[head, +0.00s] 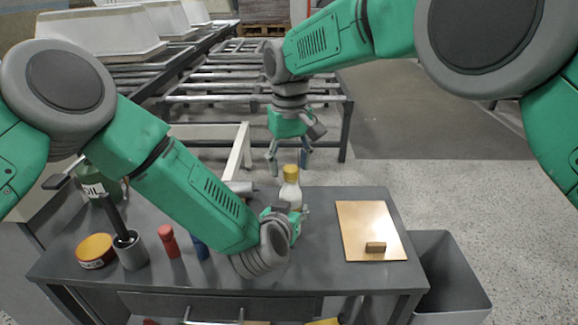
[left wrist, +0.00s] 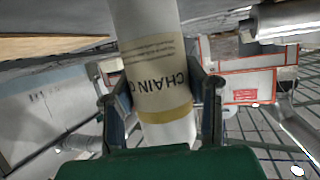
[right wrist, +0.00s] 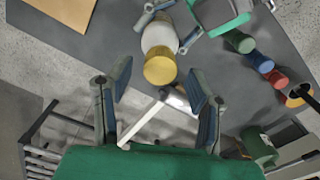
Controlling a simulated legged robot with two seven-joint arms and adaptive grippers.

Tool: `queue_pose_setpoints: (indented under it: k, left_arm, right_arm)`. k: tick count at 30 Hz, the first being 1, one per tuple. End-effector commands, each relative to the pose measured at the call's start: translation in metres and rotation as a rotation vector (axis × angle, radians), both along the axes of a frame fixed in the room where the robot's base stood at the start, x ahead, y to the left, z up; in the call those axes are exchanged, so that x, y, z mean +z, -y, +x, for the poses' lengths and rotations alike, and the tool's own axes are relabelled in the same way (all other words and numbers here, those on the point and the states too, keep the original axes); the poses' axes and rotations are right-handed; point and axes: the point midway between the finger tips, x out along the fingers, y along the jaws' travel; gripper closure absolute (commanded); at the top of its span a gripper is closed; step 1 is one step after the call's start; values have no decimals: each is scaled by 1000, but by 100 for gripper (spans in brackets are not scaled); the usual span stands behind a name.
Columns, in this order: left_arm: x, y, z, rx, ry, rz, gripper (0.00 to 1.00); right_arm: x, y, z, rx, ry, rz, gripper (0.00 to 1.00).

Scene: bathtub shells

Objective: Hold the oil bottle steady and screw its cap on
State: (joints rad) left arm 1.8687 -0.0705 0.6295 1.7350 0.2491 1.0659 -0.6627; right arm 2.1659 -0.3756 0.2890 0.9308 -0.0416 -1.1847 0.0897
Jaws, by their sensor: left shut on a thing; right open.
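The oil bottle (head: 290,193) is white and stands upright near the middle back of the grey table. Its label reads "CHAIN" in the left wrist view (left wrist: 155,80). The yellow cap (head: 291,172) sits on the bottle's top; how tightly, I cannot tell. The cap also shows in the right wrist view (right wrist: 160,70). My left gripper (head: 287,211) is shut around the bottle's body, with one finger on each side. My right gripper (head: 288,165) is open and points down just above and behind the cap. Its fingers (right wrist: 160,88) are apart, with the cap between and beyond them.
A wooden board (head: 372,222) with a small block (head: 376,247) lies at right, beside a grey bin (head: 445,270). A red bottle (head: 170,241), a grey cup (head: 130,252), and an orange tin (head: 95,250) stand at left. A roller conveyor (head: 215,85) runs behind.

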Motion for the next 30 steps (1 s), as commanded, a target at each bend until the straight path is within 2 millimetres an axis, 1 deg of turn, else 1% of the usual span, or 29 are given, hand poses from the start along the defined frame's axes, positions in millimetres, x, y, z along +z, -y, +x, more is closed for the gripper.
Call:
queue_pose_setpoints:
  k: [1,6,8,15,16,20,23,25,29,30]
  left_arm:
    - [-1,-1,0,2,-2,1,100]
    - [-1,-1,0,3,-1,1,100]
    - [-1,-1,0,3,-1,1,100]
    - [-1,-1,1,3,-1,1,100]
    - [-1,-1,1,3,-1,1,100]
    - [-1,-1,1,3,-1,1,100]
    - [-1,-1,1,3,-1,1,100]
    - [-1,-1,1,3,-1,1,100]
    - [-1,-1,1,3,-1,1,100]
    - [-1,-1,1,3,-1,1,100]
  right_arm:
    - [7,0,1,0,3,1,52]
    - [30,0,0,0,2,0,52]
    - [36,0,0,1,1,0,52]
    - [37,0,0,1,-1,0,52]
    - [37,0,0,1,-1,0,57]
    - [38,0,-1,33,-2,0,57]
    - [39,-1,-1,136,-5,1,57]
    - [40,-1,-2,255,-7,2,57]
    - [43,-1,-3,551,-12,3,57]
    - [45,-1,-4,649,-13,4,57]
